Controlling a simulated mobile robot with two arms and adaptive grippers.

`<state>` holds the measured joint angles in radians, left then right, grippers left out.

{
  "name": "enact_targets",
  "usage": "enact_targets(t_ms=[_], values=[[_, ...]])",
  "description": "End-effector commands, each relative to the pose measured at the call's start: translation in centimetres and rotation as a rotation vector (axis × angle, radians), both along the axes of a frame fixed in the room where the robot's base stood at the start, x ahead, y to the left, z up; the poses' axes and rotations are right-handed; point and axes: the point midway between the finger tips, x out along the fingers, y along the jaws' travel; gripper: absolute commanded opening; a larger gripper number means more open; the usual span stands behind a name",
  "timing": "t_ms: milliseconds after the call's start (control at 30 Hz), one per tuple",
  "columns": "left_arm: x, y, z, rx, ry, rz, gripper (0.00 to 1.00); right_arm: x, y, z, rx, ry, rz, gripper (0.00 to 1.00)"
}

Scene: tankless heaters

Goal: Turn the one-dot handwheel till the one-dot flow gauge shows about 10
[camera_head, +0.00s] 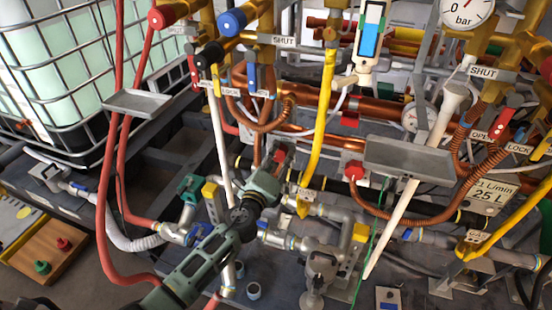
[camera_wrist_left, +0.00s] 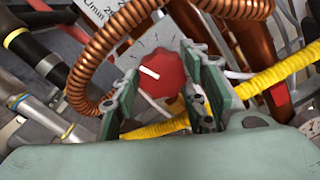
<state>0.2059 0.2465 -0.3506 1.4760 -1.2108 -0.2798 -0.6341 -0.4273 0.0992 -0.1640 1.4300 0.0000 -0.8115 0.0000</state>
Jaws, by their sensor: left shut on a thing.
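A red handwheel (camera_wrist_left: 163,76) with a white mark on its face sits between the fingers of my left gripper (camera_wrist_left: 165,95) in the left wrist view. The gripper is shut on it. A grey dial plate with tick marks shows behind the handwheel. In the head view, my left gripper (camera_head: 279,163) reaches in from the lower left, and a bit of red (camera_head: 280,154) shows at its fingertips. I cannot make out any dot markings or tell which instrument is the one-dot flow gauge. My right gripper is out of view.
Copper coiled hose (camera_wrist_left: 135,25) and yellow hose (camera_wrist_left: 265,80) pass close to the fingers. A bar gauge (camera_head: 466,10), a blue-filled gauge (camera_head: 370,40), a grey tray (camera_head: 408,159) and white pipes crowd the area. A caged tank (camera_head: 75,70) stands at the left.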

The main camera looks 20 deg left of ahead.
Motion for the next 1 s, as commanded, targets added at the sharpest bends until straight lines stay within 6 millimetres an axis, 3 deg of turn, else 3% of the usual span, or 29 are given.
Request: enact_targets(t_ms=[33,700,733,900,1000], values=[[-0.26,-0.11,-0.84,0.018,0.014,-0.002,0.14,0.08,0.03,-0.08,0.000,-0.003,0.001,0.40],[-0.27,-0.07,-0.92,0.069,0.012,-0.002,0.14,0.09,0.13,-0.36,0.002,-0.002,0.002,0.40],[-0.27,-0.07,-0.92,0.069,0.012,-0.002,0.42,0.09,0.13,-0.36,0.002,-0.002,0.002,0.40],[-0.22,-0.04,-0.76,0.069,0.010,-0.002,0.56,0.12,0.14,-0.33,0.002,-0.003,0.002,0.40],[-0.16,-0.02,-0.57,0.068,0.007,-0.001,0.56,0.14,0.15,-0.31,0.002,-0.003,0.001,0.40]])
